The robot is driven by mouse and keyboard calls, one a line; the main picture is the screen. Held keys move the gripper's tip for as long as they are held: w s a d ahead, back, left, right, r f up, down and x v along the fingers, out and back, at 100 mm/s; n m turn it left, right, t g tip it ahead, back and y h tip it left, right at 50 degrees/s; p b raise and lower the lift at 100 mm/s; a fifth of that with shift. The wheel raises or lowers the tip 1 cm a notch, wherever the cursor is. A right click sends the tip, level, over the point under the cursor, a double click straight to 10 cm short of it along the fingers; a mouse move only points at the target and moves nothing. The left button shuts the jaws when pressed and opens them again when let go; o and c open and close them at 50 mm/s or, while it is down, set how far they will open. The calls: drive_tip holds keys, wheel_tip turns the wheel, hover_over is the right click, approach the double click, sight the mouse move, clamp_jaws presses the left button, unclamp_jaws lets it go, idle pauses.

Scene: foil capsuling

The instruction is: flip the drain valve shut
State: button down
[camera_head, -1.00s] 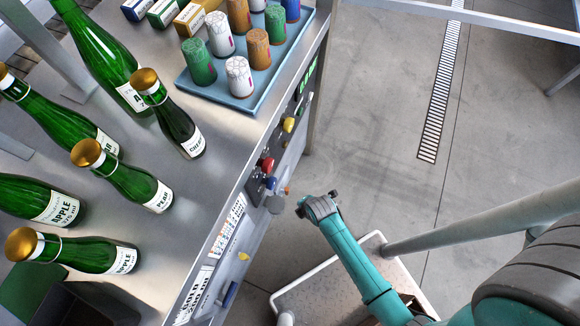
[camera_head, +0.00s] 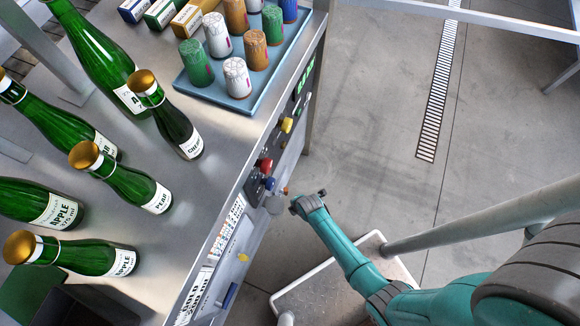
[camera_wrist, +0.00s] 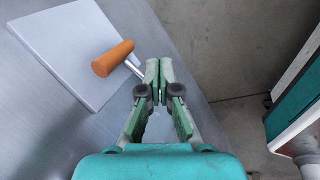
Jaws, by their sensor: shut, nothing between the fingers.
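An orange-handled lever (camera_wrist: 112,58), which looks like the drain valve, sticks out on a thin metal stem from a pale square plate (camera_wrist: 62,45) in the wrist view. Its orange tip (camera_head: 285,190) is tiny in the head view, low on the bench's front panel. My gripper (camera_wrist: 159,84) is shut and empty, its fingertips just right of the lever's stem. Whether they touch it I cannot tell. In the head view my gripper (camera_head: 307,202) is beside the panel, just right of the orange tip.
The front panel also carries a red knob (camera_head: 265,164), a yellow knob (camera_head: 286,125) and labels. Several green bottles (camera_head: 128,185) and a blue tray (camera_head: 243,106) of coloured caps occupy the bench top. The floor to the right, with a drain grate (camera_head: 441,80), is open.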

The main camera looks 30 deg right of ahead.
drive_tip(key=shift+w+a, duration=0.1)
drive_tip(key=shift+w, duration=1.85)
